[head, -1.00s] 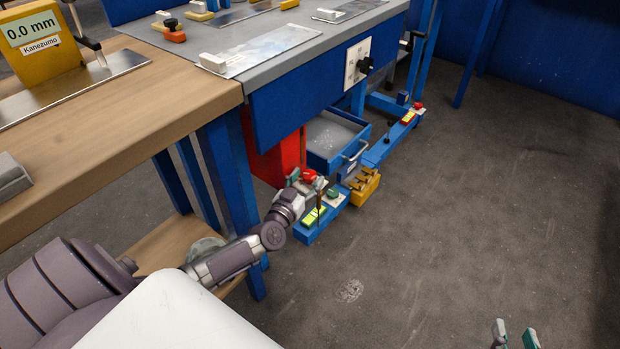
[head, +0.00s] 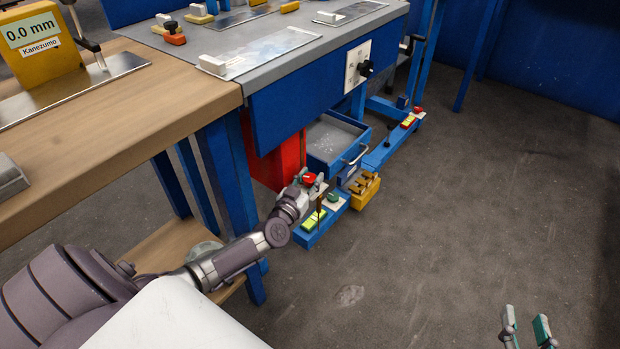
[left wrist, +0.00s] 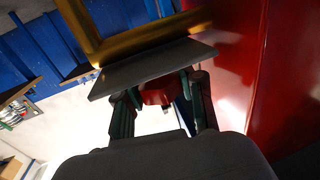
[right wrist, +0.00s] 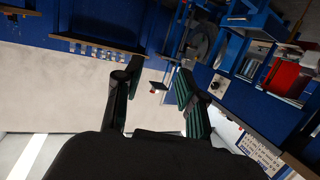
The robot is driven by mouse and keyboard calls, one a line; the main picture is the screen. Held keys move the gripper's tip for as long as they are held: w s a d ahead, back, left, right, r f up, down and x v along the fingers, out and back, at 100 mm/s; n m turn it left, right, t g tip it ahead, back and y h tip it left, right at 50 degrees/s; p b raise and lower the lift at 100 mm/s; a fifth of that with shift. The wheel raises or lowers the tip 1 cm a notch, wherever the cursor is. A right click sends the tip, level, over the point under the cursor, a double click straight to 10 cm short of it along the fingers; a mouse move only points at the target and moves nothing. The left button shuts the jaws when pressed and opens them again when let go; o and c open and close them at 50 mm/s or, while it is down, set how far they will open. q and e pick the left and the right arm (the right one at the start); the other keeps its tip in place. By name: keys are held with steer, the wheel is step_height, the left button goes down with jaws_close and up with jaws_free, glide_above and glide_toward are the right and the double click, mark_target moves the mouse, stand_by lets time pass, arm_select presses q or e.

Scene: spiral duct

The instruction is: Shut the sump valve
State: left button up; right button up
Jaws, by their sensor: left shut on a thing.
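A small red knob (head: 309,179) sits low beside the blue drawer in the head view. I take it for the sump valve's handle, but cannot be sure. My left gripper (head: 302,180) is down at it, with the arm reaching in from the left. In the left wrist view a red piece (left wrist: 158,93) lies between the fingers of my left gripper (left wrist: 163,99), which is shut on it. The valve body is mostly hidden. My right gripper (head: 527,327) is far off at the lower right, over the floor. In the right wrist view (right wrist: 155,95) its fingers are apart and empty.
A red panel (head: 274,158) and an open blue drawer (head: 335,141) stand close behind the left gripper. A yellow block (head: 365,190) and a blue floor rail (head: 306,237) with a green button lie just right. Floor at right is clear.

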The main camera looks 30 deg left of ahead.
arm_select(q)
steer(key=y+p, duration=0.1)
steer(key=n+p, duration=0.1)
steer(key=p, duration=0.1)
steer(key=shift+a+r+y, duration=0.1)
steer(key=shift+r+y, duration=0.15)
steer(key=shift+y, duration=0.15)
steer(key=n+g+y+p, duration=0.1)
steer(key=n+y+p, duration=0.1)
steer(key=p, duration=0.1)
steer(key=shift+r, duration=0.15)
steer(key=shift+y+p, duration=0.45)
steer(key=shift+y, duration=0.25)
steer(key=shift+f+n+g+y, duration=0.3)
steer(key=shift+n+g+y, duration=0.1)
steer(key=shift+n, duration=0.1)
arm_select(e)
steer(key=s+d+f+g+h, duration=0.1)
steer(key=s+d+f+g, duration=0.1)
steer(key=s+f+g, duration=0.3)
steer(key=s+d+f+g+h, duration=0.2)
steer(key=s+f+g, duration=0.4)
steer(key=s, duration=0.3)
steer(key=shift+s+d+f+m+g, duration=0.2)
steer(key=shift+d+f+m+g, duration=0.1)
steer(key=shift+d, duration=0.45)
arm_select(q)
steer(key=o, duration=1.2)
steer(key=shift+c, duration=0.2)
steer(key=shift+s+f, duration=0.1)
